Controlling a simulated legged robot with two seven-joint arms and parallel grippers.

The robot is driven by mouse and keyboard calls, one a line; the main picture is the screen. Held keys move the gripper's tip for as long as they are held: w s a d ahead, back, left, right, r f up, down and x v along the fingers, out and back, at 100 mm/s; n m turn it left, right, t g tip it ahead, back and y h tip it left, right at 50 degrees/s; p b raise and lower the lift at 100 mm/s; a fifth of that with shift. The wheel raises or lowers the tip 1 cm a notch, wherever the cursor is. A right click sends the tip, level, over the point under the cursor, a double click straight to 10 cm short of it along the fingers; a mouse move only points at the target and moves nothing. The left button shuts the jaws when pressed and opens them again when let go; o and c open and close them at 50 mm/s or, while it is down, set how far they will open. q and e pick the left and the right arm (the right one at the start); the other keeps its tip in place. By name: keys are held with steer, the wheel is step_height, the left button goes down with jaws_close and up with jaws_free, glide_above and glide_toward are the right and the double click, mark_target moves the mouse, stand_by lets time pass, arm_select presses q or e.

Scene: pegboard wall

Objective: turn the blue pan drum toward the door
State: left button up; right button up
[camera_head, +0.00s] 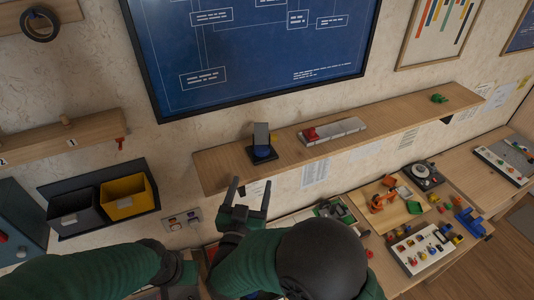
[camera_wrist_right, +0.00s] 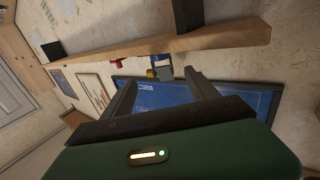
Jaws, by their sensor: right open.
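The blue pan drum (camera_head: 263,152) sits on the wall shelf with a grey upright plate on it, on a dark base. In the right wrist view, a small blue and yellow unit (camera_wrist_right: 160,73) at the shelf edge seems to be the same device, seen upside down between the fingers. My right gripper (camera_head: 243,194) is open and empty, below and in front of the shelf, apart from the drum. The wrist view shows its two fingers (camera_wrist_right: 161,92) spread. My left arm comes in at lower left; its fingers do not show. A grey door (camera_wrist_right: 14,108) stands at the wrist view's left edge.
The wooden shelf (camera_head: 365,118) also holds a grey bar with a red end (camera_head: 333,131) and a green piece (camera_head: 438,98). Black and yellow bins (camera_head: 126,197) hang at left. A workbench with several parts lies at lower right. A blueprint board (camera_head: 250,50) hangs above.

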mark_target(260, 153)
steer(key=w+p, duration=0.1)
steer(key=w, duration=0.3)
steer(key=w+d+p, duration=0.1)
steer(key=w+p, duration=0.1)
steer(key=w, duration=0.2)
steer(key=w+d+p, duration=0.1)
steer(key=w+p, duration=0.1)
steer(key=w, duration=0.2)
steer(key=shift+w, duration=0.15)
steer(key=shift+w+d+p, duration=0.15)
steer(key=shift+w+p, duration=0.2)
steer(key=shift+w, duration=0.05)
steer(key=shift+s, duration=0.1)
